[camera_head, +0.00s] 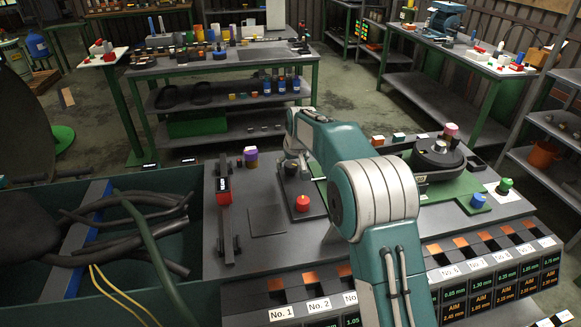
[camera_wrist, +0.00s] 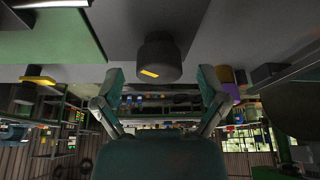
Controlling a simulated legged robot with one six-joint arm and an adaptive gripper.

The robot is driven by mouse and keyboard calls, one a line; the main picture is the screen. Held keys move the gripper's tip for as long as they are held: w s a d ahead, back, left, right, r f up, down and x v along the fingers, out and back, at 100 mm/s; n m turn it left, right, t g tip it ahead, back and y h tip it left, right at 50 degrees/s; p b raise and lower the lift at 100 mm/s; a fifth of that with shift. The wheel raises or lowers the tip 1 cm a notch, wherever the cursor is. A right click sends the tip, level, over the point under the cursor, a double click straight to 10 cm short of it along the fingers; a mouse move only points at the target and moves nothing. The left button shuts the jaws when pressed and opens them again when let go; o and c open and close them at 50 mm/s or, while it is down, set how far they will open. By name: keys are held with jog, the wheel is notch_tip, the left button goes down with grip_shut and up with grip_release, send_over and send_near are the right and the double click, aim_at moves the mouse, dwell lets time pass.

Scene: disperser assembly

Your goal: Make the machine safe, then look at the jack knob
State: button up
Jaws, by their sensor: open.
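My gripper (camera_wrist: 161,82) is open in the wrist view, its two fingers spread wide. A dark round knob with a yellow mark (camera_wrist: 158,57) shows between and beyond the fingertips; I cannot tell how far off it is, and nothing is held. In the head view my arm reaches over the bench and hides part of it, and the gripper end is mostly hidden. A red round button (camera_head: 303,203) sits on a dark plate left of my arm. The machine (camera_head: 437,153), dark and round-topped, stands on a green base (camera_head: 455,190) to the right. I cannot tell which part is the jack knob.
The bench (camera_head: 265,255) has bare grey room at the left, with a red block (camera_head: 223,190) on a rail and a purple-topped cylinder (camera_head: 251,155). Numbered bins line its front. A green bin with dark hoses (camera_head: 130,225) stands left. Other benches stand behind.

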jog(key=shift+x, duration=1.05)
jog(key=c, duration=1.1)
jog(key=shift+c, duration=0.2)
